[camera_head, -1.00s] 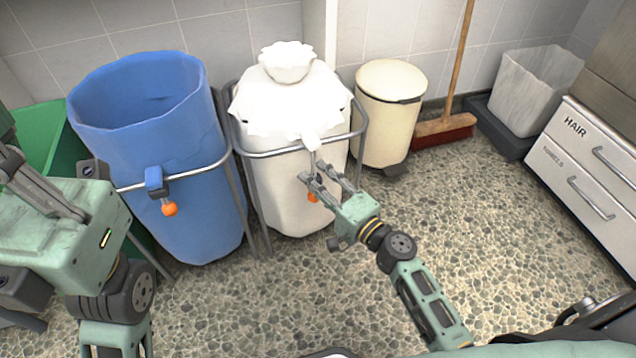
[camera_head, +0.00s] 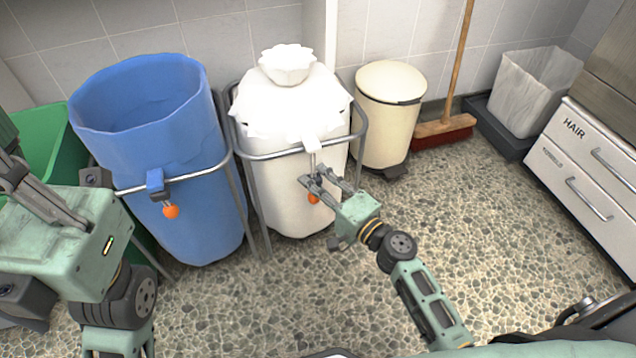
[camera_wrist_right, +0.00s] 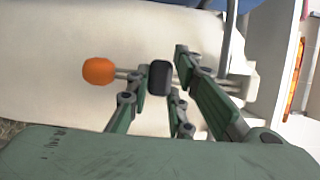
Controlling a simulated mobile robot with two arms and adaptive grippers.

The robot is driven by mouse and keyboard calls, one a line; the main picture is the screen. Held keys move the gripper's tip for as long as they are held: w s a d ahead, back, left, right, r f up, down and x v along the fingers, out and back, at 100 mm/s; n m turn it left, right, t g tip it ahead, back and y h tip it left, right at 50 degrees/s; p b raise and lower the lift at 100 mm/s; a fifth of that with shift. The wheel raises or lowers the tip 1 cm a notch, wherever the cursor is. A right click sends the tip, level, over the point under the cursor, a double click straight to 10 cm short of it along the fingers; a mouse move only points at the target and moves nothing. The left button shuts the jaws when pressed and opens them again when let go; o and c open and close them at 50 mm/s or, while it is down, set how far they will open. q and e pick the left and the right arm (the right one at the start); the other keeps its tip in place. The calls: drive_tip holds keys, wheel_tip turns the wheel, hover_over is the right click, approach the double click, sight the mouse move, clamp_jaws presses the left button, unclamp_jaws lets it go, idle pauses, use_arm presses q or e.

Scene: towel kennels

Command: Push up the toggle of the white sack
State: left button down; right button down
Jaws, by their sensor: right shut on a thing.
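The white sack (camera_head: 283,190) hangs in a metal frame, its top gathered into a ruffled knot (camera_head: 287,64). A cord with an orange ball (camera_head: 313,198) at its end hangs down its front. My right gripper (camera_head: 313,181) is at the sack's front, just above the ball. In the right wrist view a dark toggle (camera_wrist_right: 160,77) sits between the fingertips, with the orange ball (camera_wrist_right: 98,71) to its left. The right gripper is shut on this toggle. My left gripper (camera_head: 35,195) is at the left edge, away from the white sack; its finger opening is unclear.
An open blue sack (camera_head: 170,215) with its own toggle (camera_head: 156,183) hangs to the left. A green bin (camera_head: 40,140) is behind my left arm. A cream pedal bin (camera_head: 388,125), broom (camera_head: 443,130) and drawers (camera_head: 585,185) stand right. The floor in front is clear.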

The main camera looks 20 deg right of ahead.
drive_tip(key=shift+r+p, duration=0.95)
drive_tip(key=shift+r, duration=0.8)
drive_tip(key=shift+f, duration=0.1)
drive_tip(key=c, duration=1.6)
unclamp_jaws()
drive_tip(key=shift+o, duration=0.2)
drive_tip(key=v, duration=1.2)
